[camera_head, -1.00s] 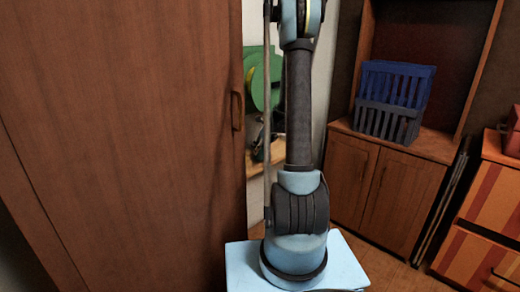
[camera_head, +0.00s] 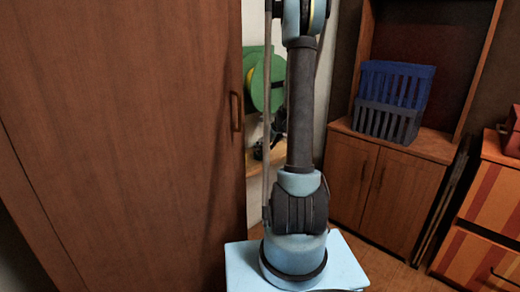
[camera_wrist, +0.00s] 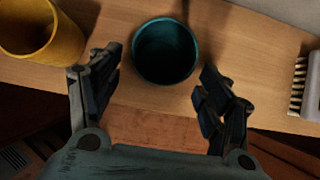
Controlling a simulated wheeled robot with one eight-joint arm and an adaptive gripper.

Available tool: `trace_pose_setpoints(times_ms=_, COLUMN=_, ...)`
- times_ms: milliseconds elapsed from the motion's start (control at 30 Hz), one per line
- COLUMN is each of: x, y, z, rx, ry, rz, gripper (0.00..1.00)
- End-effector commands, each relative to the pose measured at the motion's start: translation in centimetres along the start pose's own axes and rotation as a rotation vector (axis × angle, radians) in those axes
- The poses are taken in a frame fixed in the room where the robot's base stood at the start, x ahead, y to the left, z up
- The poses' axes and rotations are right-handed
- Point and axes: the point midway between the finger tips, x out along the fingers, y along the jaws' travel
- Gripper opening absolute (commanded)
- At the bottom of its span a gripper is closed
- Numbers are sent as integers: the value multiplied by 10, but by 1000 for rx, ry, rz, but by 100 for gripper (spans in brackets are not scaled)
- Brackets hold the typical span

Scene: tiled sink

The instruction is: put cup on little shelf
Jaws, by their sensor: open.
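A teal cup (camera_wrist: 166,52), seen from above with its round mouth up, stands on a light wooden surface (camera_wrist: 262,60) in the wrist view. A yellow cup-like vessel (camera_wrist: 42,30) stands to its left, cut by the picture's edge. My gripper (camera_wrist: 163,60) is open, with one dark finger at each side of the teal cup's near half. Nothing is held, and I cannot tell whether a finger touches the cup. In the head view my arm hides most of that wooden ledge (camera_head: 254,163), and no cup can be made out there.
A brush (camera_wrist: 305,85) lies right of the teal cup. In the head view, a large wooden cabinet (camera_head: 120,140) fills the left, a green round thing (camera_head: 257,85) shows behind my arm, and a blue crate (camera_head: 395,85) sits on a cupboard (camera_head: 380,190) at the right.

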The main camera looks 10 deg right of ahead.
Motion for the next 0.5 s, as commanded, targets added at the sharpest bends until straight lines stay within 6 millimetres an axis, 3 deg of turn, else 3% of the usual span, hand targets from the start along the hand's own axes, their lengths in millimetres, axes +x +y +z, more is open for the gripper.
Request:
trace_pose_setpoints(times_ms=300, x=-34, y=0, z=-53, rx=4, ry=0, rz=-1, gripper=72)
trace_pose_setpoints(times_ms=500, x=-46, y=0, z=-72, rx=2, ry=0, rz=0, gripper=72)
